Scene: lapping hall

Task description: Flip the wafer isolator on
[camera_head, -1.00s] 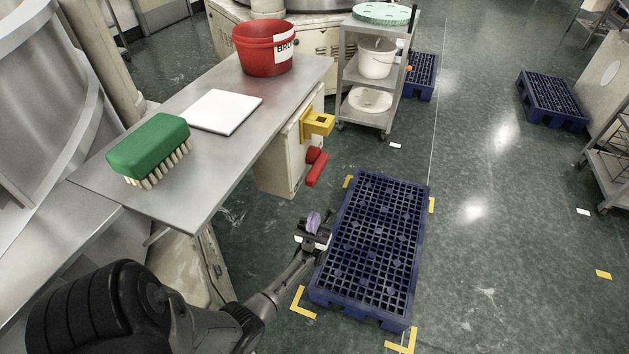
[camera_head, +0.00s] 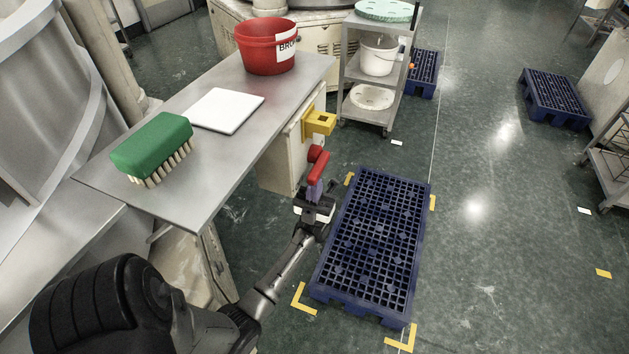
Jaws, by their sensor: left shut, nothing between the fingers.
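The wafer isolator shows as a red rotary handle (camera_head: 318,167) on the side of the pale cabinet (camera_head: 277,165) under the steel table. A yellow bracket (camera_head: 319,122) sits just above it. My left gripper (camera_head: 314,193) is shut and empty, just below the red handle. Its fingertips overlap the handle's lower end in the picture; I cannot tell whether they touch. My right gripper is not in view.
The steel table (camera_head: 205,165) carries a green brush (camera_head: 151,143), a white board (camera_head: 228,110) and a red bucket (camera_head: 266,48). A blue pallet (camera_head: 374,245) lies on the floor right of my arm. A shelf trolley (camera_head: 383,72) stands behind.

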